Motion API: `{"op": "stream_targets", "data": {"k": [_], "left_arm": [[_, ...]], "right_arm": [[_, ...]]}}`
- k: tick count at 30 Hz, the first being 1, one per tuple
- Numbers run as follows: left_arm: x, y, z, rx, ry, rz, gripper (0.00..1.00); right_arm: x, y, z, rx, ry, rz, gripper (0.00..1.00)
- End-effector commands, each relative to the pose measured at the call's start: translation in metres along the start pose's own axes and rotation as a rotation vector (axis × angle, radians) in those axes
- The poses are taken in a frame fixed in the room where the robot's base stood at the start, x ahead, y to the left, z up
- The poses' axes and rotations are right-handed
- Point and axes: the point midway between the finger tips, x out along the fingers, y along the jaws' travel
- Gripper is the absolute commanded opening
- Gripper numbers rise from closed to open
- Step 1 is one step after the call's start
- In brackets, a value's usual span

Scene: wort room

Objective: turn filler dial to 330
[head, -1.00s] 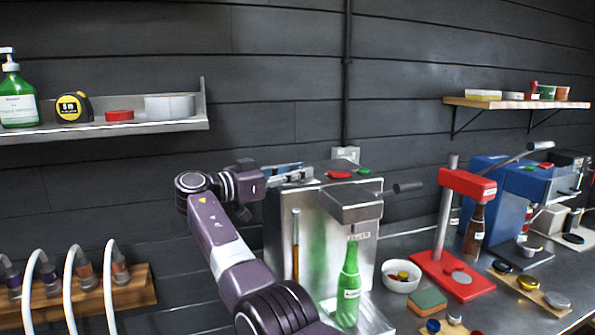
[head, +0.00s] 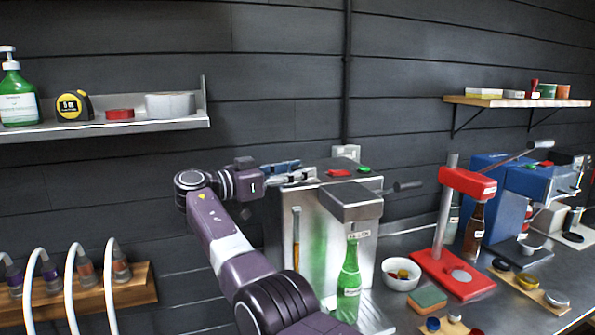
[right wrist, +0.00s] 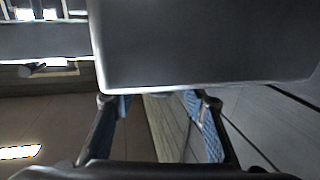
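The filler (head: 345,235) is a steel machine on the counter with a boxy head (head: 350,201) and a green bottle (head: 348,285) in front of it. My right gripper (head: 300,173) is at the upper left of the filler, close to its top edge. In the right wrist view its two fingers (right wrist: 160,104) stand apart with blue inner pads, and a large grey body (right wrist: 200,40) fills the top, covering what lies beyond the fingertips. I see nothing clearly held. No dial face or number can be made out. My left gripper is not in view.
Red (head: 340,172) and green (head: 364,169) buttons sit on top of the filler. A white bowl (head: 400,283), a sponge (head: 428,300) and a red press (head: 455,275) stand to its right. Hoses (head: 74,280) hang at lower left. The wall runs close behind.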

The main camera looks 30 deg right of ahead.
Motion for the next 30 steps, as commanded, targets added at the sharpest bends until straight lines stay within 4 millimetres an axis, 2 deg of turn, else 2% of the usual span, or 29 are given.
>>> {"op": "stream_targets", "data": {"k": [5, 8, 15, 18, 24, 30], "left_arm": [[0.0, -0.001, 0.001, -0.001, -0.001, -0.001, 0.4], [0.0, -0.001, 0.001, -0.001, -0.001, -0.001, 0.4], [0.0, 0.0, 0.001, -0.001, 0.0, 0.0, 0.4], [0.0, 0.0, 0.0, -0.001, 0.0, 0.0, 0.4], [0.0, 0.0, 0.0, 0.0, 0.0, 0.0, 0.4], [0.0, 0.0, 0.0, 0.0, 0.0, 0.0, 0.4]], "right_arm": [[-0.001, 0.0, -0.001, 0.001, 0.001, -0.001, 0.41], [-0.009, 0.0, -0.001, 0.002, 0.001, -0.002, 0.41], [-0.053, -0.001, -0.001, -0.001, 0.002, -0.004, 0.41], [-0.062, -0.001, -0.001, -0.001, 0.0, -0.002, 0.41], [-0.073, 0.0, 0.0, 0.0, 0.0, 0.0, 0.41], [-0.075, 0.0, 0.0, 0.0, 0.001, 0.0, 0.41]]}}
